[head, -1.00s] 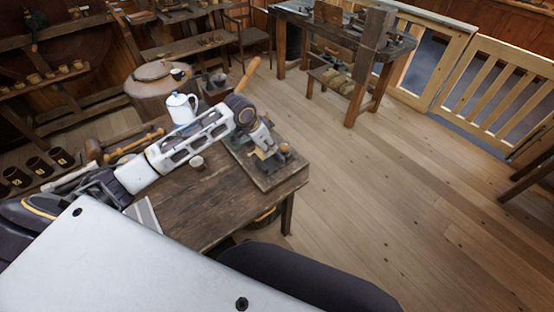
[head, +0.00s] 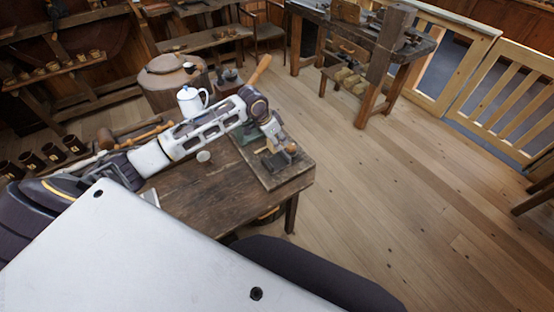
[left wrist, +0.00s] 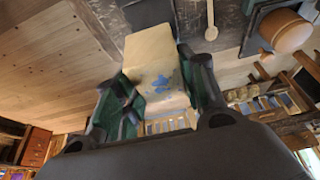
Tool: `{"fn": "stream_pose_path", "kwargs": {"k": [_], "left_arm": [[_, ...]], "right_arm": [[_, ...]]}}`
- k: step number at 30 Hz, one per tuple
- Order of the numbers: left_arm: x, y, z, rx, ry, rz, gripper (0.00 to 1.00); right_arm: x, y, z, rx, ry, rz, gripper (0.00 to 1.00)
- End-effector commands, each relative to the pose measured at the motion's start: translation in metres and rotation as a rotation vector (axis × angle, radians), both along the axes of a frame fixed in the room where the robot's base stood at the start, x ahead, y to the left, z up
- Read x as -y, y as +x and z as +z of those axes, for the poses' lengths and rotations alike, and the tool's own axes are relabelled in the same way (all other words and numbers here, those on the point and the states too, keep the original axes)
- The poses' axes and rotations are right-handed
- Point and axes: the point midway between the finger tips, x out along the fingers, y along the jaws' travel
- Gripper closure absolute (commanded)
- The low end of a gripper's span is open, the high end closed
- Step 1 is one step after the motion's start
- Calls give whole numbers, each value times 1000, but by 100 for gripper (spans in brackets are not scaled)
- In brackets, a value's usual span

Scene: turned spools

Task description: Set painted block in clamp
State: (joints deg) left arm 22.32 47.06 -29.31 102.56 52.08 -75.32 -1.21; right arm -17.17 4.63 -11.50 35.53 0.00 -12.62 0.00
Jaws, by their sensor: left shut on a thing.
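The painted block (left wrist: 158,70) is pale wood with a blue flower-like mark. In the left wrist view it sits between the fingers of my left gripper (left wrist: 155,98), which is shut on it. In the head view my left gripper (head: 274,142) reaches over the board at the table's right end, close to the clamp (head: 281,161), a dark fixture with a round wooden knob. The knob (left wrist: 285,32) also shows at the upper right of the left wrist view. The gripper hides part of the clamp, and I cannot tell whether the block touches it. My right gripper is out of view.
The clamp's board (head: 296,176) lies on a dark wooden table (head: 200,205). Open floor lies to the right, with a workbench (head: 400,50) beyond.

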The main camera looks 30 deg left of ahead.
Motion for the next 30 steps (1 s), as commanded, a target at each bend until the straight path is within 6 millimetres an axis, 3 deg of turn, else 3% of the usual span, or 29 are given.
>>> {"fn": "stream_pose_path", "kwargs": {"k": [13,30], "left_arm": [[0,0,-53,-2,-1,1,89],[0,-1,-67,-1,0,0,89]], "right_arm": [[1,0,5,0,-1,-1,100],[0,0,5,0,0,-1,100]]}}
